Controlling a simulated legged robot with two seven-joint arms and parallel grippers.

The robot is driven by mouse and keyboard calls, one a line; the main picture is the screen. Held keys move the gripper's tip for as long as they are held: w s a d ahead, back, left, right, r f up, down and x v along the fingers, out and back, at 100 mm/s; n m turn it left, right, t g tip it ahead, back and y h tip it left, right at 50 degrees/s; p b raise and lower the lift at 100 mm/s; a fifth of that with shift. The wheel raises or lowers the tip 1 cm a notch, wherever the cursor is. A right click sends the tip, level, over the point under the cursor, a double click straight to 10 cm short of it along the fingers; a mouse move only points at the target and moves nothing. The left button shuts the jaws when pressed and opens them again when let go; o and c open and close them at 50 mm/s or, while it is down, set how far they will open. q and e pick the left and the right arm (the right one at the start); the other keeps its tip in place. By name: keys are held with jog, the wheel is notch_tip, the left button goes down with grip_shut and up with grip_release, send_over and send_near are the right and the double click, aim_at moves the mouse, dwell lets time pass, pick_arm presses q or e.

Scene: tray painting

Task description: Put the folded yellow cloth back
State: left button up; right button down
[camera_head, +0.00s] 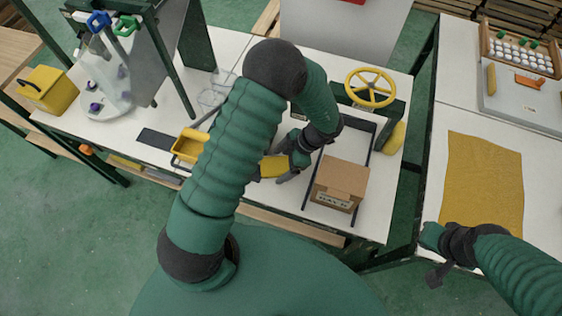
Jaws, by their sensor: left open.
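The folded yellow cloth (272,166) looks like a small flat yellow piece on the white table (232,52), partly hidden behind my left arm. My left gripper (284,172) is open, with its dark fingers right at the cloth's right side. I cannot tell whether they touch it. My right gripper (436,274) is at the lower right, by the front edge of the right table, away from the cloth. Its fingers are too small and dark to read.
A cardboard box (339,184) stands just right of my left gripper, within a dark frame. A yellow handwheel (370,88) is behind it. A yellow tray (188,146) lies left of my arm. A yellow sheet (482,183) lies on the right table.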

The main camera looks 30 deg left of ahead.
pick_arm(q)
jog(key=v, duration=1.2)
jog(key=shift+p, duration=0.4)
jog(key=shift+a+f, duration=0.1)
